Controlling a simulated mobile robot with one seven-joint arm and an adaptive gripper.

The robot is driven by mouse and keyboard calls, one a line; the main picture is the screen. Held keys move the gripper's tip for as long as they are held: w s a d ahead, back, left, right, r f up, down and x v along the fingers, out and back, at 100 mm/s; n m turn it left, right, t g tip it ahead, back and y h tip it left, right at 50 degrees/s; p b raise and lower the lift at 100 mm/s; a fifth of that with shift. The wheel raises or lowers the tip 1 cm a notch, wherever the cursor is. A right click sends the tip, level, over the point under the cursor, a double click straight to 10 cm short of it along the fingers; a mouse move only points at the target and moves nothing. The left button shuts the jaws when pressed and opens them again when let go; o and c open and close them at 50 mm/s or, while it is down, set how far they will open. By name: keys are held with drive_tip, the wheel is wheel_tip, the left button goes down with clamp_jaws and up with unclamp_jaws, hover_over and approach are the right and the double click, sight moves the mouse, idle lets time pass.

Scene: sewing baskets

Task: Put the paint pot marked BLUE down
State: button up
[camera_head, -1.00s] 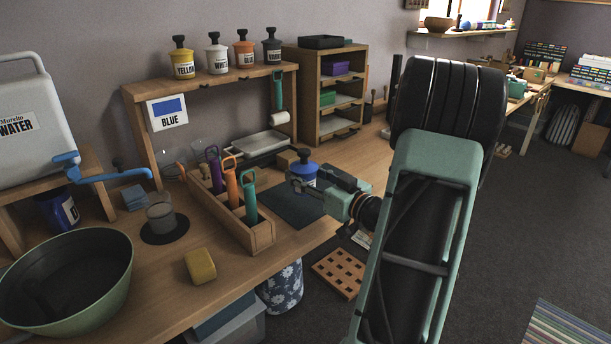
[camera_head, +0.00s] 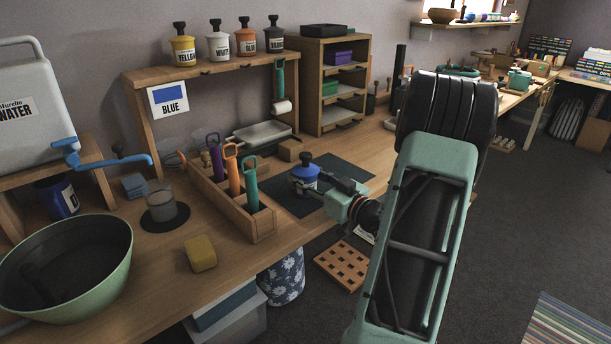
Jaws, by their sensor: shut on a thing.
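The blue paint pot (camera_head: 311,177) has a dark knobbed lid and stands upright in my gripper. My gripper (camera_head: 304,187) is shut on it, with its fingers around the pot's lower part. The pot is over the dark mat (camera_head: 283,200) on the workbench. The fingers hide its base, so I cannot tell whether it touches the mat. Its label is not readable. A sign reading BLUE (camera_head: 168,98) hangs at the left end of the wooden shelf (camera_head: 215,74). Yellow (camera_head: 183,50), white (camera_head: 219,46) and two other pots stand on that shelf.
A wooden caddy (camera_head: 232,208) with coloured-handled tools stands left of the mat. A metal tray (camera_head: 262,133) and a small wooden block (camera_head: 290,150) lie behind it. A yellow sponge (camera_head: 201,253) and a green bowl (camera_head: 66,270) are at front left. The mat's right part looks clear.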

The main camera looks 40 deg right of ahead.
drive_tip(key=shift+f, duration=0.2)
drive_tip(key=o, duration=1.3)
drive_tip(key=shift+r, duration=0.1)
drive_tip(key=shift+r, duration=0.15)
drive_tip(key=s, duration=0.4)
drive_tip(key=s+p, duration=0.1)
drive_tip(key=s, duration=0.3)
drive_tip(key=s+d+p, duration=0.1)
drive_tip(key=s, duration=0.3)
drive_tip(key=shift+w, duration=0.1)
